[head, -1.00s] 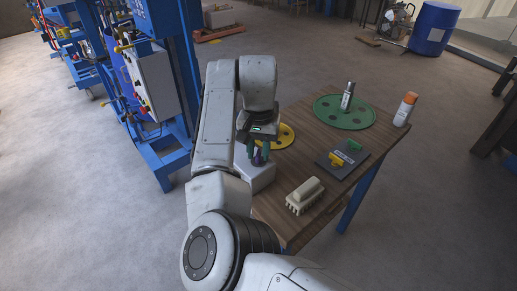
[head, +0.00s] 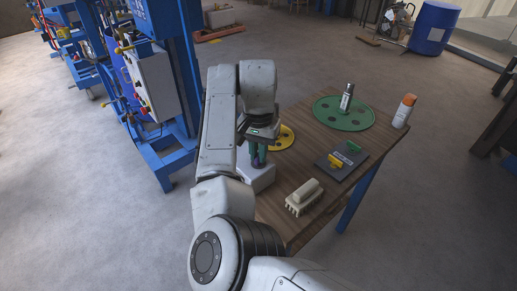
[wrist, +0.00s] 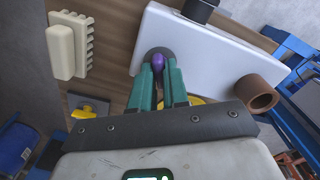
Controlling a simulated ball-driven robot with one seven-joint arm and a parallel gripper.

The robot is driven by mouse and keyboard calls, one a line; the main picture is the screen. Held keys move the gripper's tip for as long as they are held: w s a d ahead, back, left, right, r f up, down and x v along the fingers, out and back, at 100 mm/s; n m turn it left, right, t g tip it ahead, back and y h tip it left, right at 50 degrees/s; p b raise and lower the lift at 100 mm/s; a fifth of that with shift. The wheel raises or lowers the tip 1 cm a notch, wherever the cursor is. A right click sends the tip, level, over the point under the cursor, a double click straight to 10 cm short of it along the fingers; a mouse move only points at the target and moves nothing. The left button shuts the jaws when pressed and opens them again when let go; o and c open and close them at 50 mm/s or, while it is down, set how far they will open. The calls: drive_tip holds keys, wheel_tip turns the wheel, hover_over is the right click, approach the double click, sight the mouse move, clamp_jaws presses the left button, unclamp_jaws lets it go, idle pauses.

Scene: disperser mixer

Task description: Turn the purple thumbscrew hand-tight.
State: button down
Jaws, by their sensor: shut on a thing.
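The purple thumbscrew (wrist: 158,62) stands on the white block (wrist: 200,42), at a round dark spot near the block's end. My gripper (wrist: 160,66) has two green fingers, shut on the thumbscrew with one finger on each side. In the head view, my gripper (head: 258,160) points down at the white block (head: 258,178) on the table's near left corner. The thumbscrew shows there only as a small purple patch, mostly hidden by the fingers. How far it is screwed in cannot be told.
A brown cylinder (wrist: 257,92) and a black part (wrist: 200,10) are on the white block. A pale brush (head: 304,196), a board with yellow and green clips (head: 342,159), a yellow disc (head: 281,138), a green disc (head: 343,114) and an orange-capped can (head: 404,110) are on the table.

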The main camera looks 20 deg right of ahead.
drive_tip(key=m+p, duration=0.2)
drive_tip(key=m, duration=0.1)
drive_tip(key=shift+r+m, duration=0.15)
drive_tip(key=shift+m, duration=0.15)
drive_tip(key=m+p, duration=0.1)
drive_tip(key=m, duration=0.2)
drive_tip(key=shift+m, duration=0.3)
drive_tip(key=m+p, duration=0.1)
drive_tip(key=m, duration=0.2)
drive_tip(key=shift+m, duration=2.1)
drive_tip(key=c, duration=1.2)
unclamp_jaws()
drive_tip(key=shift+o, duration=0.2)
wheel_tip(320, 180, up, 11)
drive_tip(key=shift+f, duration=0.2)
